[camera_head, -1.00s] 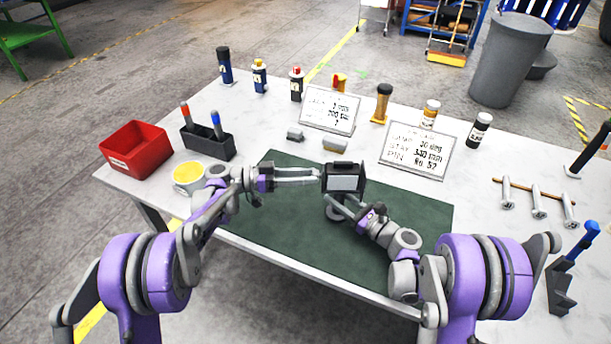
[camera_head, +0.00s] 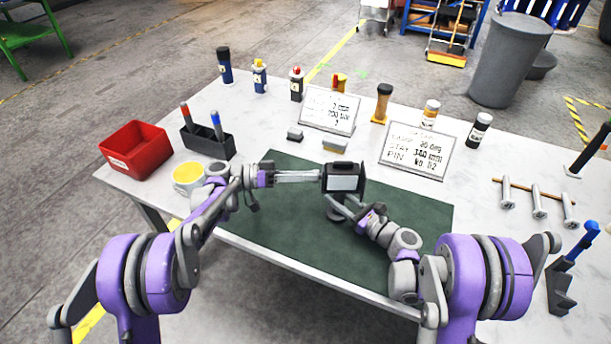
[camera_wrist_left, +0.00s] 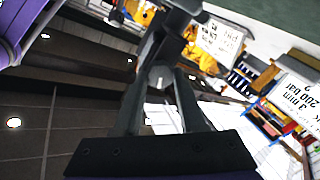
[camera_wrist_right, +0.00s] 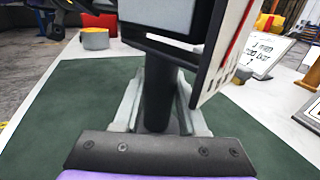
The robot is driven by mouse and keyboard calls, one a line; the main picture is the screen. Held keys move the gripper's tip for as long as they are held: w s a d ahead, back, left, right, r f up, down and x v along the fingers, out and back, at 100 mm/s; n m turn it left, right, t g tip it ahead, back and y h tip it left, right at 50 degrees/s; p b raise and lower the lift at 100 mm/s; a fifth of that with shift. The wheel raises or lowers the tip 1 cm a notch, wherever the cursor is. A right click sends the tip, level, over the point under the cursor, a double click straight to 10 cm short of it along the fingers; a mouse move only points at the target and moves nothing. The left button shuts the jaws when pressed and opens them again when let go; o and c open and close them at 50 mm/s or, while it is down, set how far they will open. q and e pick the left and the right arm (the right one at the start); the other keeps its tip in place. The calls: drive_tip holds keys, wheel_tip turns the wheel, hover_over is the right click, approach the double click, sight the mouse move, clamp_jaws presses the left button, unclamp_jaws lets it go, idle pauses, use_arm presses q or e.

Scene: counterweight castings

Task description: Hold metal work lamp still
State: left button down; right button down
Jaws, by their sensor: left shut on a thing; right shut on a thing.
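My left gripper (camera_head: 318,176) comes in from the left and is shut on the side of the lamp head. In the left wrist view its two fingers converge on a dark part of the lamp (camera_wrist_left: 170,45). My right gripper (camera_head: 340,206) is shut on the lamp's stem below the head. The right wrist view shows the dark stem (camera_wrist_right: 158,92) between its fingers. The lamp's base is partly hidden by the right gripper.
Two white sign cards (camera_head: 417,150) stand behind the mat. Several bottles line the back. Bolts (camera_head: 538,202) and a blue-handled tool (camera_head: 572,265) are at the right.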

use_arm(q)
drive_tip(key=n, duration=0.6)
drive_tip(key=n+g, duration=0.1)
drive_tip(key=n, duration=0.5)
drive_tip(key=shift+w+n+y, duration=0.15)
drive_tip(key=shift+n+y, duration=0.15)
drive_tip(key=shift+n, duration=0.1)
idle(0.4)
drive_tip(key=shift+c, duration=2.4)
unclamp_jaws()
drive_tip(key=a+r, duration=0.1)
drive_tip(key=a, duration=1.1)
drive_tip(key=shift+w, duration=0.15)
use_arm(e)
drive_tip(key=shift+c, duration=1.9)
unclamp_jaws()
